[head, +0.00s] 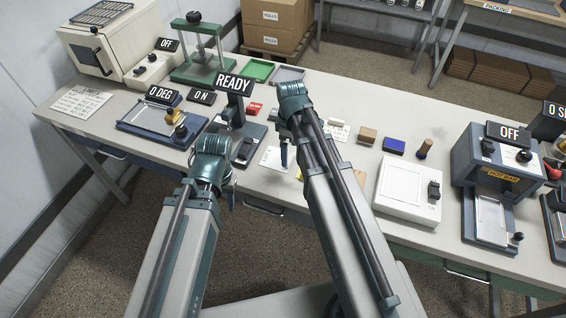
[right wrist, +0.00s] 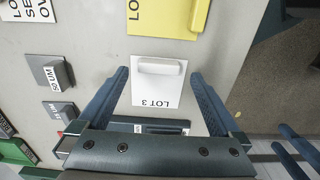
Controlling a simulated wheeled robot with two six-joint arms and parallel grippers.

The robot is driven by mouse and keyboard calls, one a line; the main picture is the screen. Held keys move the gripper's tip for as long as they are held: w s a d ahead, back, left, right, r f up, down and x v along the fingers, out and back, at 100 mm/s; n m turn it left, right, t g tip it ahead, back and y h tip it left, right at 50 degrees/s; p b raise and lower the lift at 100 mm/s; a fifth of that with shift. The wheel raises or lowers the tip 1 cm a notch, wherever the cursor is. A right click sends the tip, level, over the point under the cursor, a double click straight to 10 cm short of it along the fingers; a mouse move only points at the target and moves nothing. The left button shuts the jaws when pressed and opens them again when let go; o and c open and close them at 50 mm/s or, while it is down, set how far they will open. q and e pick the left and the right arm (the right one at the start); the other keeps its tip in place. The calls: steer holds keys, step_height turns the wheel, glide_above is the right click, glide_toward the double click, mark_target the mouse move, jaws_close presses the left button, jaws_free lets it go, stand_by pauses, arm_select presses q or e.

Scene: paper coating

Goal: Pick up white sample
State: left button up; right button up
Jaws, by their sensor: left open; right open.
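The white sample is a flat white card marked LOT 3 (right wrist: 156,95) with a raised white grip bar along one edge. It lies on the table in the right wrist view, and part of the white card shows in the head view (head: 270,157). My right gripper (right wrist: 159,75) is open, its fingertips on either side of the card, with nothing held; its height above the card is hard to judge. In the head view my right gripper (head: 284,153) points down by the card. My left gripper (head: 231,196) is open and empty near the table's front edge.
A yellow sample (right wrist: 170,18) lies beside the white one. Grey blocks, one marked 50 UM (right wrist: 55,72), lie on the other side. A READY stand (head: 236,115) is to the left. A white plate device (head: 405,190) is to the right. The table edge is close.

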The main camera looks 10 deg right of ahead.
mark_target(289, 157)
step_height(289, 157, down, 3)
steer(key=shift+f+b, duration=0.1)
steer(key=shift+b, duration=1)
arm_select(q)
step_height(289, 157, down, 3)
arm_select(e)
steer(key=shift+c, duration=0.2)
steer(key=c, duration=1.2)
